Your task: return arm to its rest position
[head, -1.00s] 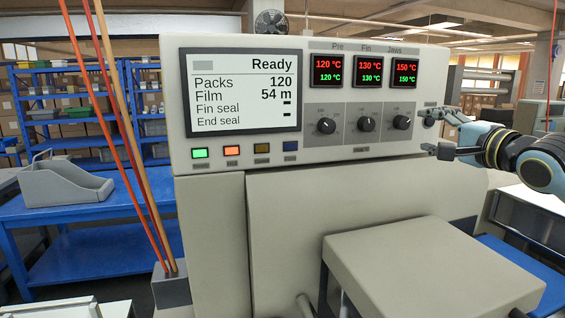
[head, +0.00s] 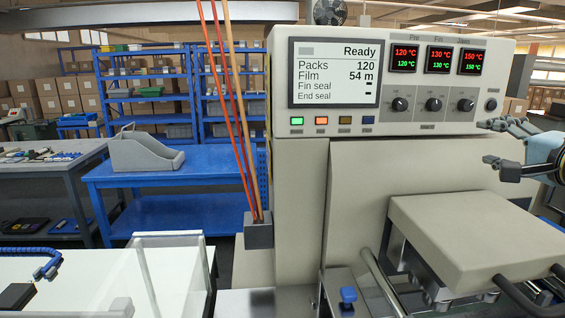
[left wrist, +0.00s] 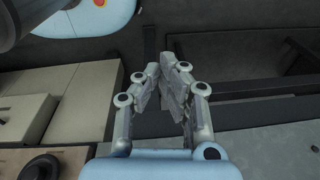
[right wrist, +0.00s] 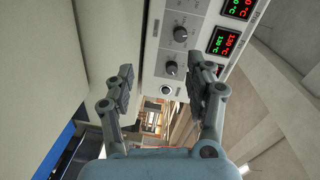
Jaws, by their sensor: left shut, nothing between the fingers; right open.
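My right gripper (head: 497,145) is in the head view at the right edge, in front of the machine's right end and below its knobs. It is open and empty; in the right wrist view its two fingers (right wrist: 165,95) stand apart, with the knobs and red and green displays beyond. My left gripper (left wrist: 178,75) shows only in the left wrist view, its fingers together with nothing between them, over a dark floor. The wrapping machine (head: 300,215) has a screen (head: 335,73) reading Ready, 120 packs and 54 m film.
A pale raised cover (head: 470,225) juts out at the lower right. A blue table (head: 190,170) holds a grey dispenser (head: 140,150). A white table (head: 80,275) fills the lower left.

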